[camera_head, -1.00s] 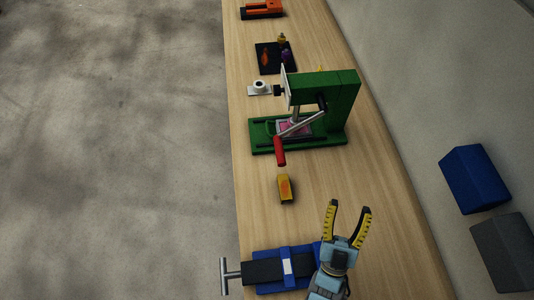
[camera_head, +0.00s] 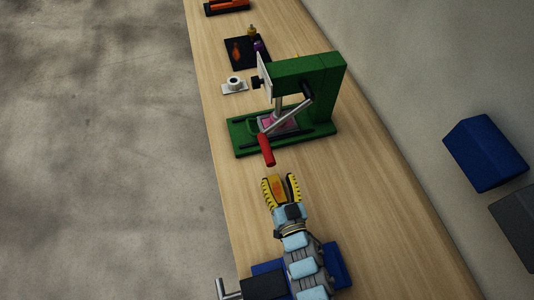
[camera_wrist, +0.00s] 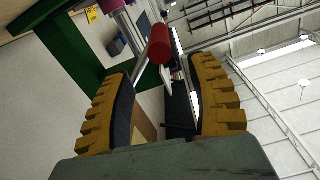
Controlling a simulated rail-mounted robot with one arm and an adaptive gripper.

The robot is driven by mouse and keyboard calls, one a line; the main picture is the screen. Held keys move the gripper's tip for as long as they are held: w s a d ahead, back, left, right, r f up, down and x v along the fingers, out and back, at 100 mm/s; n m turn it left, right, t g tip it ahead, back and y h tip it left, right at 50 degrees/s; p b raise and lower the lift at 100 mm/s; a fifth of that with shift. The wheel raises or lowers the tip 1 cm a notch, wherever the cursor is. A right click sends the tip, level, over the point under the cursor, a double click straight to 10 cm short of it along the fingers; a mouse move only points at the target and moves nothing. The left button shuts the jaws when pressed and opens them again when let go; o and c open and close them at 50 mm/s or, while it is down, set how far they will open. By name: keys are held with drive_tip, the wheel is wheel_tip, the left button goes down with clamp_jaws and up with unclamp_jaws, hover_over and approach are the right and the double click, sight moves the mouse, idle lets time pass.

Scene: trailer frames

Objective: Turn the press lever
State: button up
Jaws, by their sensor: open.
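The green press (camera_head: 312,80) stands on the wooden bench. Its lever is a grey metal rod (camera_head: 290,117) angling down toward me and ending in a red handle (camera_head: 266,150). My gripper (camera_head: 281,183) is open, short of the red handle in the head view and apart from it. In the wrist view the red handle (camera_wrist: 160,45) shows beyond and between the two yellow-and-black fingers of my gripper (camera_wrist: 166,100), with nothing held. The press frame (camera_wrist: 70,50) shows at the left there.
A blue vise (camera_head: 268,282) lies partly under my arm. Behind the press are a white piece with a round top (camera_head: 235,85), a black tray (camera_head: 240,60) and an orange tool (camera_head: 227,6). Blue (camera_head: 486,155) and grey bins are at the right. The bench's right side is clear.

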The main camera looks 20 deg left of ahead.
sight(268, 155)
drive_tip(key=shift+x, duration=4.75)
clamp_jaws()
